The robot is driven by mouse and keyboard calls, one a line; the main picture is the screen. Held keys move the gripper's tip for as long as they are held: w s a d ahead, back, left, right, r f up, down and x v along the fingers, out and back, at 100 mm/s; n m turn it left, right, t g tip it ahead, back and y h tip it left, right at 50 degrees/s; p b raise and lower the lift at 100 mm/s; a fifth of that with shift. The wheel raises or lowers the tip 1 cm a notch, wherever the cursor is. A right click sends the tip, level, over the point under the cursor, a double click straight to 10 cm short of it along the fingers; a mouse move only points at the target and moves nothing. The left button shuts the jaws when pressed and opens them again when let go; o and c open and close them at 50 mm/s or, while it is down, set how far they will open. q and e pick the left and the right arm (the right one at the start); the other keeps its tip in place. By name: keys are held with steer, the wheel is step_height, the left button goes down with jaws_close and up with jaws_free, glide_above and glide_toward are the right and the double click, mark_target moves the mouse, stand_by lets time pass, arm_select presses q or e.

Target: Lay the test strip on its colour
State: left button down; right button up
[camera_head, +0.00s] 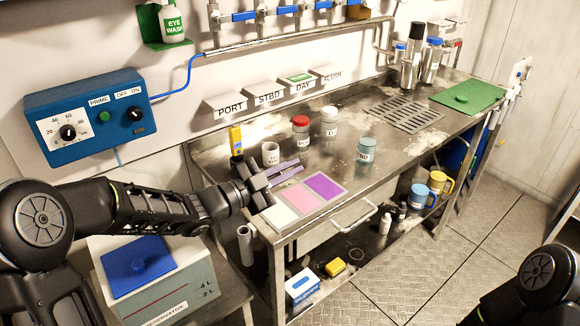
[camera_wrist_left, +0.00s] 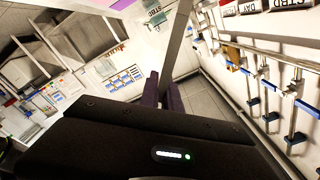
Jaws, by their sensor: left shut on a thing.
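The colour card (camera_head: 306,209) lies flat near the bench's front left edge, with a white, a pink and a purple field from left to right. My left gripper (camera_head: 299,168) is just behind the card, its two long fingers pointing right, low over the bench. The fingers also show in the wrist view (camera_wrist_left: 164,92). They are close together and shut on a thin thing, taken as the test strip. A pale narrow band runs up from between them there, but I cannot tell whether it is the strip. In the head view the strip is not clear. My right gripper is out of view.
A white cup (camera_head: 270,154) and a yellow upright item (camera_head: 236,141) stand behind the left gripper. A drain grate (camera_head: 404,114) and green board (camera_head: 468,97) lie at the right.

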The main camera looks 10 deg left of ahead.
arm_select(q)
steer(key=shift+f+b, duration=1.25)
steer(key=shift+f, duration=1.3)
steer(key=c, duration=1.5)
jaws_free()
steer(key=shift+r, duration=0.1)
step_height(320, 180, up, 9)
steer(key=p, duration=0.5)
